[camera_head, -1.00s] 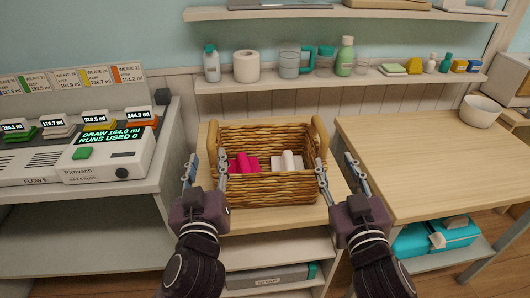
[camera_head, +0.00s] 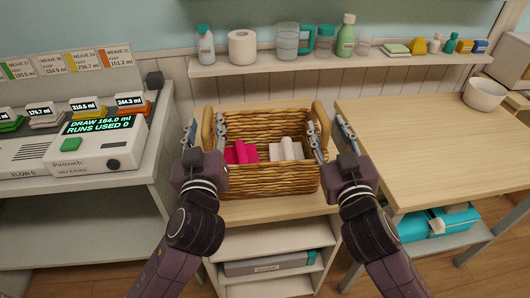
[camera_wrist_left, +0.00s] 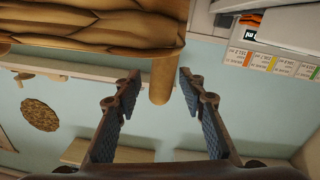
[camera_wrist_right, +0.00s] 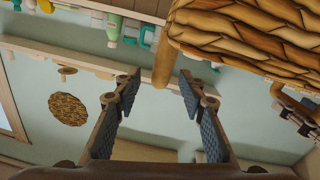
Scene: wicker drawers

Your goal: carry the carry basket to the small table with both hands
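The wicker carry basket (camera_head: 262,180) stands upright on a wooden-topped shelf unit (camera_head: 240,212), with pink rolls (camera_head: 240,153) and white rolls (camera_head: 287,150) inside. It has a wooden handle at each side. My left gripper (camera_head: 205,128) is open, with its fingers on either side of the left handle; the handle's end also shows between the fingertips in the left wrist view (camera_wrist_left: 159,82). My right gripper (camera_head: 330,130) is open around the right handle (camera_head: 320,122). In the right wrist view that handle (camera_wrist_right: 163,68) shows between the fingertips. Neither gripper is visibly clamped.
A wooden-topped table (camera_head: 430,150) stands right of the basket, mostly bare, with a white bowl (camera_head: 484,95) at its far right. A grey bench with a dispensing machine (camera_head: 105,150) is at left. A wall shelf (camera_head: 380,62) with bottles and cups hangs behind the basket.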

